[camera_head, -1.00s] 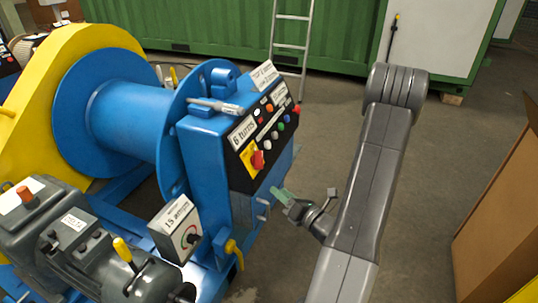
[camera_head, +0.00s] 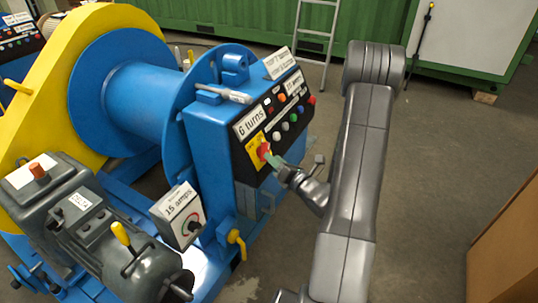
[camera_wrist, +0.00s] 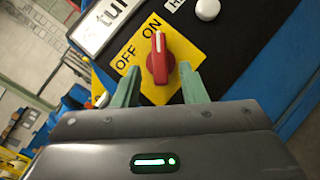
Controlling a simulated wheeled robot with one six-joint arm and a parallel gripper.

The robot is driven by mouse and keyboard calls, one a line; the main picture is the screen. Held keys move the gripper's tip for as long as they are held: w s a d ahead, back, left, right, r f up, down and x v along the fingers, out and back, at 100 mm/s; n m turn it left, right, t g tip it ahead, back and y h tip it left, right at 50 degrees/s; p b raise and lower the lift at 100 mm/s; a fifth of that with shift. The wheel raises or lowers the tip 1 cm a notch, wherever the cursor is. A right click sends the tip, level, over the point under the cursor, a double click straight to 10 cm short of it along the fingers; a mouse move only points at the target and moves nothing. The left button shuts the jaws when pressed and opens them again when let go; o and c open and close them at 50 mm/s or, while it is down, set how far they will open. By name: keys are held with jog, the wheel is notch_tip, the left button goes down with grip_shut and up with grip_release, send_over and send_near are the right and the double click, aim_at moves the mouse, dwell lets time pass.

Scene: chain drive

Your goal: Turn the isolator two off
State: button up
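The red rotary knob (camera_wrist: 159,58) sits on a yellow plate (camera_wrist: 183,38) marked OFF and ON. Its white pointer line faces the ON word. In the head view the red knob (camera_head: 263,151) is on the sloped black panel of the blue winch console, under the "6 turns" label. I cannot read which isolator it is. My gripper (camera_wrist: 159,70) is open, with one green finger on each side of the knob's lower end. Gaps show between the fingers and the knob. In the head view my gripper (camera_head: 271,162) is right at the knob, partly covering its plate.
Coloured buttons (camera_head: 285,126) and a white button (camera_wrist: 207,9) are close by on the panel. A "15 amps" dial box (camera_head: 178,214) and a yellow valve handle (camera_head: 236,241) are lower down. Open floor (camera_head: 432,150) lies to the right.

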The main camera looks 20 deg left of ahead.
jog(key=shift+x, duration=1.9)
grip_shut()
